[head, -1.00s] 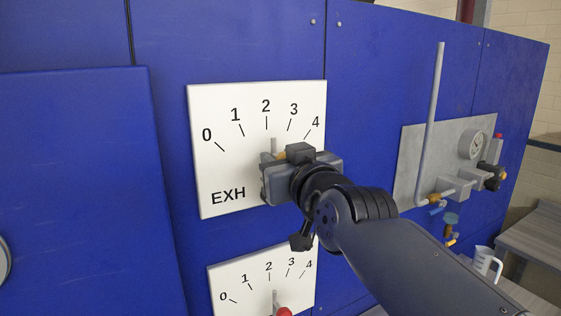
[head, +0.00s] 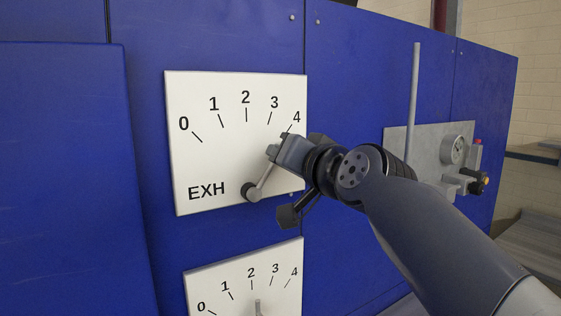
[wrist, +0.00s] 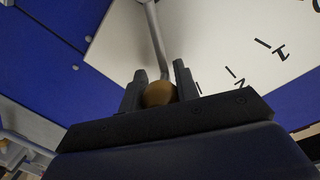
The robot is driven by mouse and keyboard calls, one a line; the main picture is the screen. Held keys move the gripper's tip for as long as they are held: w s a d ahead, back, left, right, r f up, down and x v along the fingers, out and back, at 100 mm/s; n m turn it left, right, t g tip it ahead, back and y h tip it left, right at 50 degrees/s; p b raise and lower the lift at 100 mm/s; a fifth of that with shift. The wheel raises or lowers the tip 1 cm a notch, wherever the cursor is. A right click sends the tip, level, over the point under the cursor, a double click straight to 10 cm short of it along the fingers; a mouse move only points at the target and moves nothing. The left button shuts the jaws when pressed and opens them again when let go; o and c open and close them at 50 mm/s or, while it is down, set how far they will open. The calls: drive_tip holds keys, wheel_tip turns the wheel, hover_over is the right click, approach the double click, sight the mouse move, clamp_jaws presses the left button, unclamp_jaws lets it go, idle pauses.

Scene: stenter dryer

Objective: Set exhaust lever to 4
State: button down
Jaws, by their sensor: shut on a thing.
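The exhaust lever (head: 262,178) is a grey rod on a dark pivot, in front of the white EXH dial plate (head: 215,158) in the head view. It tilts up and to the right, pointing close to the 4 mark, though its stand-off from the plate makes the exact reading hard to tell. My gripper (head: 276,146) is at the lever's upper end and hides its tip. In the wrist view my gripper (wrist: 160,76) is shut on the lever's brownish round knob (wrist: 159,94), with one finger on each side and the rod (wrist: 154,38) running away from it.
A second white dial plate (head: 210,283), also numbered 0 to 4, is below, with its own grey lever (head: 257,307). Blue panels surround the dials.

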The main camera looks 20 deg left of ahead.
drive_tip(key=shift+w+d+f+m, duration=0.1)
drive_tip(key=shift+w+f+m, duration=0.1)
drive_tip(key=shift+m, duration=0.1)
idle(0.4)
drive_tip(key=c, duration=1.1)
unclamp_jaws()
drive_tip(key=b+v, duration=0.3)
drive_tip(key=v, duration=0.7)
drive_tip(key=shift+s+d, duration=0.3)
drive_tip(key=p+x, duration=0.3)
drive_tip(key=x, duration=0.8)
drive_tip(key=shift+s+r, duration=0.1)
drive_tip(key=shift+s, duration=0.05)
